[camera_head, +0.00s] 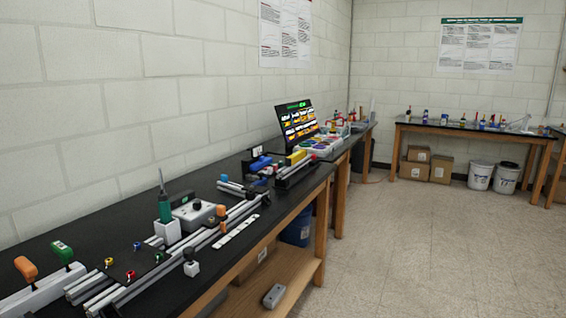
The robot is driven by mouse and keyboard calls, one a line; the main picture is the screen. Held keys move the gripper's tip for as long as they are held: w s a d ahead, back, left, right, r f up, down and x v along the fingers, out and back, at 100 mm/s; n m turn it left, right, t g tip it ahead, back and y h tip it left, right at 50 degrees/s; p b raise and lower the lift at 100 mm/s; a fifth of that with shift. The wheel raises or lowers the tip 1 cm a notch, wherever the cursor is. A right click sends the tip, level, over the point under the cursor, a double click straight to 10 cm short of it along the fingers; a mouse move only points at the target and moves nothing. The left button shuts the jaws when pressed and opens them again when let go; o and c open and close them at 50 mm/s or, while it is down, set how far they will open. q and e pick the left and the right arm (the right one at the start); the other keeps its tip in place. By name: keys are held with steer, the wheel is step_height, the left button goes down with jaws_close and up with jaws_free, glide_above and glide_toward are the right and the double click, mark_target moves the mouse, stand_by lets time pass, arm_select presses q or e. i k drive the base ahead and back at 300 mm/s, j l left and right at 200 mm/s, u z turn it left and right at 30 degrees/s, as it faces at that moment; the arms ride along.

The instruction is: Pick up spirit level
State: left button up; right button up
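I cannot clearly tell which thing is the spirit level. A small yellow block (297,157) sits on or against dark and silver rails at the far end of the near black bench (100,227), and it may be the level; it is too small to see a vial. A flat white strip with dark marks (236,232) lies along the bench's front edge beside the aluminium extrusions (190,240). Neither of my grippers is in view.
A green soldering-type tool in a white stand (166,228) and a grey control box (194,215) stand behind the extrusions. Orange and green handles (63,252) stick up at the near left. A grey block (273,296) lies on the lower shelf. Open floor (430,250) lies to the right.

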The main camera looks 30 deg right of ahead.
mark_target(294, 158)
steer(key=l+z, duration=0.1)
steer(key=z, duration=0.35)
steer(key=i+l+z, duration=0.75)
steer(key=i, duration=0.15)
